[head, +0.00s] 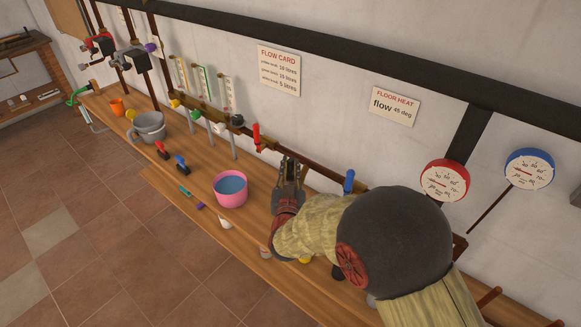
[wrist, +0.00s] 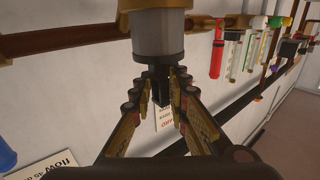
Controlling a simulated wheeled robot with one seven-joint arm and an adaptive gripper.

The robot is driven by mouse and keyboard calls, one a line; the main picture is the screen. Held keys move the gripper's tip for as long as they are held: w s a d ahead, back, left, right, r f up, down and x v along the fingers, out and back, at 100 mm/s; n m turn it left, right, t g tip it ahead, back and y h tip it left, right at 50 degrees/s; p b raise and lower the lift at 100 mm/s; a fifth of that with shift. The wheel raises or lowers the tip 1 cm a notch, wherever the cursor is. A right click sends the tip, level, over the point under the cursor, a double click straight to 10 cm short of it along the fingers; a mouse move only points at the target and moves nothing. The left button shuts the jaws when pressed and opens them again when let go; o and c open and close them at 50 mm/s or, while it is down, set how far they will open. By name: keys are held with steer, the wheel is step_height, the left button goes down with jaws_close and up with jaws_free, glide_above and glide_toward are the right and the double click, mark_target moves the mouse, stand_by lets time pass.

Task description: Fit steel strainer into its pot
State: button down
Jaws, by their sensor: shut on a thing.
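My gripper (head: 289,165) is at the pipe along the wall, between the red and blue valve handles. In the wrist view, my gripper's fingertips (wrist: 160,88) are shut on the black square stem of a smooth grey cylinder with a dark collar, which looks like the steel strainer (wrist: 158,35). A brass-coloured fitting (wrist: 160,4), which may be the pot, shows at the cylinder's far end and is cut by the top edge. The cylinder and brass meet in the picture; I cannot tell how far one sits inside the other. In the head view my gripper hides this spot.
A pink bucket of bluish liquid (head: 230,188) stands on the wooden bench left of my gripper. A grey jug (head: 150,127) and an orange cup (head: 117,107) are farther left. A red valve handle (head: 257,136) and a blue valve handle (head: 349,181) flank my gripper on the pipe.

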steer(key=shift+f+b, duration=1.05)
steer(key=shift+f, duration=0.25)
steer(key=c, duration=1.6)
jaws_free()
steer(key=shift+c, duration=0.2)
steer(key=shift+s, duration=0.1)
steer(key=s, duration=1.2)
steer(key=shift+a, duration=0.2)
steer(key=shift+w, duration=0.1)
